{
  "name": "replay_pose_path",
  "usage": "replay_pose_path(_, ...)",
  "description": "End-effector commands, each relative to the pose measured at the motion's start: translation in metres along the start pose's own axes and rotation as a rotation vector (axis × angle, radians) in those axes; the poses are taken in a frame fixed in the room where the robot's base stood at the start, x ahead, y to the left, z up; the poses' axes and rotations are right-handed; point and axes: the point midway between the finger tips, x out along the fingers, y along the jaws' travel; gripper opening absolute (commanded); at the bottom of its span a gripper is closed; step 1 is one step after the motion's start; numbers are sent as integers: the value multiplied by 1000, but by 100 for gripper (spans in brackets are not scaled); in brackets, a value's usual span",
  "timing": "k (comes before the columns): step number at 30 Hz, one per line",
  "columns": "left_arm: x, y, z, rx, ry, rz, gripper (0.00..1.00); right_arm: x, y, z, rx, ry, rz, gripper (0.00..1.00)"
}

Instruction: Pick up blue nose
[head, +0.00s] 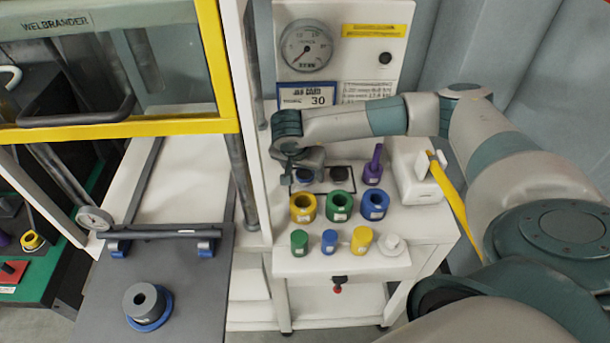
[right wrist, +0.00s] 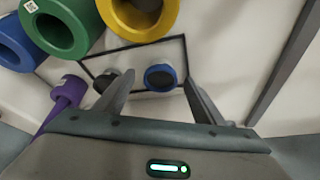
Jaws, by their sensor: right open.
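A short round blue piece with a dark centre, which I take as the blue nose (head: 303,176), sits in a black-outlined area on the white table. In the right wrist view the blue nose (right wrist: 160,77) lies between and beyond my fingertips. My right gripper (head: 298,163) is above it and partly hides it in the head view. The right gripper (right wrist: 159,84) is open, with nothing held. A dark round piece (head: 338,173) sits beside the nose in the same outline. My left gripper is not in view.
Yellow (head: 303,207), green (head: 339,206) and blue (head: 375,205) rings stand in front, with smaller cylinders before them. A purple handled piece (head: 373,168) and a white device (head: 416,178) stand right. A white post (head: 240,110) rises close at left.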

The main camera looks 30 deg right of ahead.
Motion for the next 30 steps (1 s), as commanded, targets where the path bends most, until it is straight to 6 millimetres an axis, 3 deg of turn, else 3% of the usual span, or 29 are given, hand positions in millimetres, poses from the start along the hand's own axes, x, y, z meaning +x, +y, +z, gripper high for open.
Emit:
replay_pose_path(10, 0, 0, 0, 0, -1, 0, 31, 0, 0, 0, 0, 0, -1, 63)
replay_pose_path(16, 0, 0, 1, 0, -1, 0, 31, 0, 0, 0, 0, 0, -1, 18)
replay_pose_path(17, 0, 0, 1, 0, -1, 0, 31, 0, 0, 0, 0, 0, -1, 14)
replay_pose_path(30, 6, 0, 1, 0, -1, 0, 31, -6, -2, -2, 0, 0, -4, 14)
